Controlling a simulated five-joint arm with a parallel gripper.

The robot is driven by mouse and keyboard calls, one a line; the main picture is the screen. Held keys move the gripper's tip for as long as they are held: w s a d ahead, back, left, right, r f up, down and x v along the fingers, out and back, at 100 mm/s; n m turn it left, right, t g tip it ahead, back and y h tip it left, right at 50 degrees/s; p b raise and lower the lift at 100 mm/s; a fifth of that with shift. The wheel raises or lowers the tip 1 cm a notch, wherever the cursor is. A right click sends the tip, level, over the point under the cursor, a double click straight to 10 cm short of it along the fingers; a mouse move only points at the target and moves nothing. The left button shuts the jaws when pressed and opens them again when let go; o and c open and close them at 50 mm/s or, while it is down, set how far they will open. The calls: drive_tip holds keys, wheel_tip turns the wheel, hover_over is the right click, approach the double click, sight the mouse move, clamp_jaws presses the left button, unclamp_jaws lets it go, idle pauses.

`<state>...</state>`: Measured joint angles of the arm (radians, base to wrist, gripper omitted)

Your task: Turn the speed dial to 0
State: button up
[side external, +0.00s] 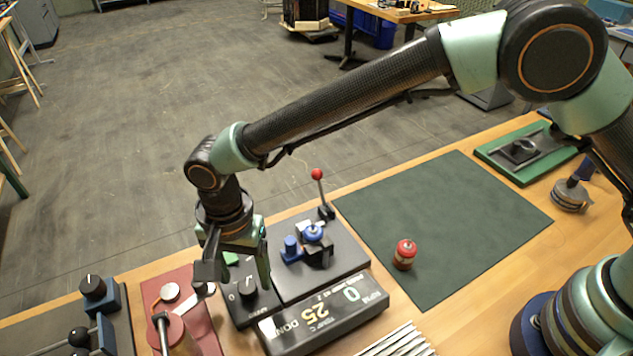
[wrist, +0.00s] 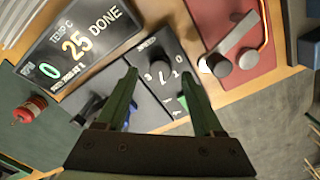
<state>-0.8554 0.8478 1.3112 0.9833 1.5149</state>
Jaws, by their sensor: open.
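The speed dial is a black knob on a dark control box, below my gripper in the side view (side external: 248,290). It also shows in the wrist view (wrist: 158,70), with white numerals around it. Its exact pointer setting is too small to tell. My gripper (side external: 238,276) is open and points down over the box. In the wrist view its green fingers (wrist: 160,80) stand apart, one to each side of the knob. I cannot tell whether they touch it. The display (side external: 325,314) reads 0 RPM, 25 TEMP C and DONE.
A green button (side external: 231,258) is on the dial's box. A red panel with a metal lever (side external: 205,325) stands left. A dark unit with blue parts and a red-knobbed lever (side external: 318,178) stands right. A red canister (side external: 404,254) is on the mostly clear green mat (side external: 450,205).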

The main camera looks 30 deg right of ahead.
sight(248, 290)
drive_tip(key=shift+f, duration=1.1)
clamp_jaws()
